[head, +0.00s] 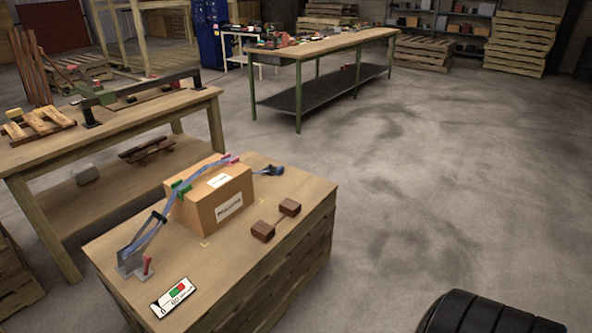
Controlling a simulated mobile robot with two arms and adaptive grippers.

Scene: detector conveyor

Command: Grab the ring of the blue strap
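A blue strap (207,173) runs from a grey metal bracket (130,258) up and over a cardboard box (216,200) on a wooden crate-like table (215,283). A small dark loop-like part (159,217) shows on the strap between the bracket and the box. It is too small to tell whether this is the ring. A dark blue piece (269,171) lies on the table behind the box's right side. Green and pink-red pieces sit at the box's upper edges by the strap. Neither of my grippers can be made out in the head view.
A white card with green and red marks (174,297) lies at the front. A wooden workbench (110,124) stands at the left. The floor (440,180) to the right is open.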

